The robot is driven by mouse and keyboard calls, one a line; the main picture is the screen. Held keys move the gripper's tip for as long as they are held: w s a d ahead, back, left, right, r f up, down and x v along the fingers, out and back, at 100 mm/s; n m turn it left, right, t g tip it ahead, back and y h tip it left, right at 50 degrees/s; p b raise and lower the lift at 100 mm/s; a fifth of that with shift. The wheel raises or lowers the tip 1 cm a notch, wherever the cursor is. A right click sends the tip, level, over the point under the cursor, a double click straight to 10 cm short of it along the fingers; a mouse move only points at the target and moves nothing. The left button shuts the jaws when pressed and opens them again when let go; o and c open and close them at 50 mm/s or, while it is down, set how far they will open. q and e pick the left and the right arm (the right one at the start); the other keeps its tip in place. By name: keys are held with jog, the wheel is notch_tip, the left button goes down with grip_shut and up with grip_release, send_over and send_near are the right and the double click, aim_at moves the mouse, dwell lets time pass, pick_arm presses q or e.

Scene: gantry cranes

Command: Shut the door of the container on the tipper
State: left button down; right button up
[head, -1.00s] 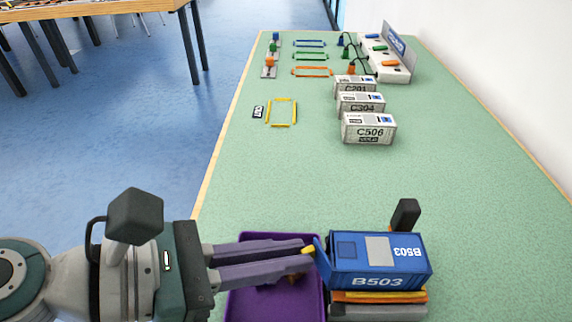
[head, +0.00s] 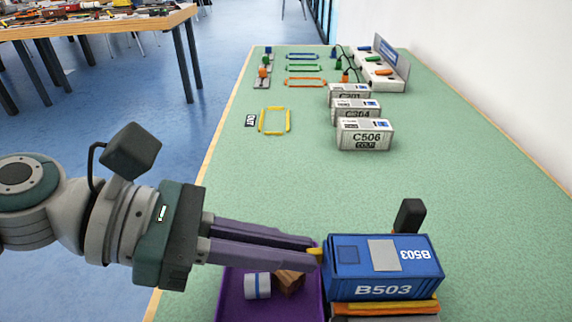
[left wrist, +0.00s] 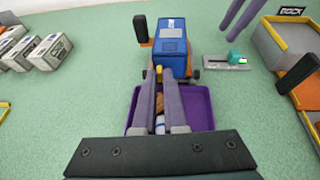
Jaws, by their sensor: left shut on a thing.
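The blue container B503 (head: 385,285) lies on the tipper (head: 385,308), whose orange and grey edges show below it. Its door (head: 325,268) is at the left end, close to the container's end; any remaining gap is hard to tell. My left gripper (head: 317,252) is shut on the door's small yellow handle (head: 314,251). In the left wrist view my left fingers (left wrist: 159,85) reach to the handle at the near end of the container (left wrist: 172,45). My right gripper (left wrist: 225,35) shows only in that view, with its fingers apart, right of the container.
A purple tray (head: 232,300) below my left fingers holds a white-and-blue cylinder (head: 257,286) and a brown block (head: 289,282). A black lever (head: 409,215) stands behind the container. White containers (head: 365,135) stand farther back. The green table between is clear.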

pick_arm(q)
jog(key=c, duration=1)
grip_release()
jog(key=shift+o, duration=0.2)
pick_arm(e)
jog(key=shift+r+p, duration=0.7)
jog(key=shift+p, duration=0.05)
pick_arm(q)
jog(key=v, duration=1)
